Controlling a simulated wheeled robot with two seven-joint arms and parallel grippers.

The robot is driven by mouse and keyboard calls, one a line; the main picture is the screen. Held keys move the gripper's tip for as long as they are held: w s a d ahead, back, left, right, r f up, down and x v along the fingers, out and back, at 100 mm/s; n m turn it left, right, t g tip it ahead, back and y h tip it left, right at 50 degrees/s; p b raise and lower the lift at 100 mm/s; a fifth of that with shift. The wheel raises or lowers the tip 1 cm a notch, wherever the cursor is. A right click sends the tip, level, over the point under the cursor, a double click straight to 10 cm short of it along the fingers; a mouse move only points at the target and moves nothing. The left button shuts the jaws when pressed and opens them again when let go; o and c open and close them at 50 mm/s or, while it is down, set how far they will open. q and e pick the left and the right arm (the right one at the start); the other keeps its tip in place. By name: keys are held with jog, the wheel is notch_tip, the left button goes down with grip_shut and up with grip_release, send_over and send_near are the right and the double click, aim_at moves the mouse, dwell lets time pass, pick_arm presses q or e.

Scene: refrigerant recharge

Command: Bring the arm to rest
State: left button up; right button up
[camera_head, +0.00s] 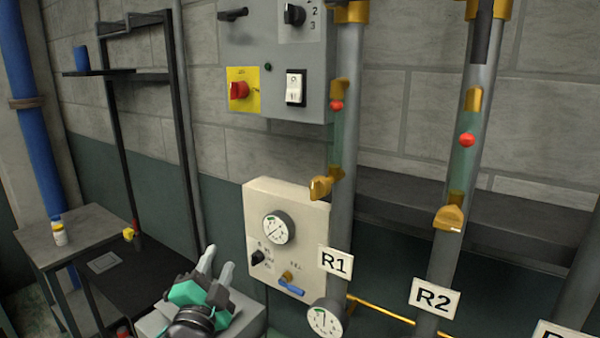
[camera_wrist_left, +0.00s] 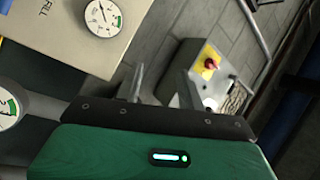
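My left gripper (camera_head: 217,264) shows low in the head view, left of the cream gauge panel. Its two grey fingers point up and stand apart with nothing between them. In the left wrist view the green gripper body fills the bottom, and the gripper's fingers (camera_wrist_left: 162,85) are spread and empty. The cream panel (camera_head: 256,204) carries a round gauge (camera_head: 277,228), a black knob (camera_head: 258,257) and a blue-handled valve (camera_head: 291,287). The gripper looks apart from the panel. My right gripper is in neither view.
A grey box (camera_head: 267,85) with a red knob (camera_head: 239,91) and a white switch (camera_head: 295,88) hangs above. Pipes labelled R1 (camera_head: 335,262) and R2 (camera_head: 434,297) stand at right. A side table (camera_head: 85,230) holds a small bottle (camera_head: 58,233) at left.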

pick_arm(q)
jog(key=s+a+f+n+g+y, duration=0.1)
jog(key=s+a+f+n+g, duration=0.15)
jog(key=f, duration=0.55)
jog(key=s+a+f+n+g+y, duration=0.1)
jog(key=s+f+n+g, duration=0.2)
jog(key=f, duration=0.5)
jog(key=s+a+f+n+g, duration=0.1)
jog(key=s+f+n+g, duration=0.1)
jog(key=s+f+g, duration=0.5)
jog(key=s+a+f+n, duration=0.15)
jog(key=s+f, duration=0.25)
jog(key=s, duration=0.6)
jog(key=s+a+f+n+g, duration=0.1)
jog(key=s+f+n+g, duration=0.1)
jog(key=s+f+g, duration=0.5)
jog(key=s+f+t+b, duration=0.2)
jog(key=s+f+b, duration=0.1)
jog(key=f, duration=3)
jog(key=s+a+f+g+b, duration=0.1)
jog(key=s+a+f+b, duration=0.1)
jog(key=s+f, duration=1.7)
notch_tip(320, 180, down, 4)
jog(key=shift+s+a+r+g+b, duration=0.15)
jog(key=shift+s+a+g+b, duration=0.2)
jog(key=shift+a, duration=0.35)
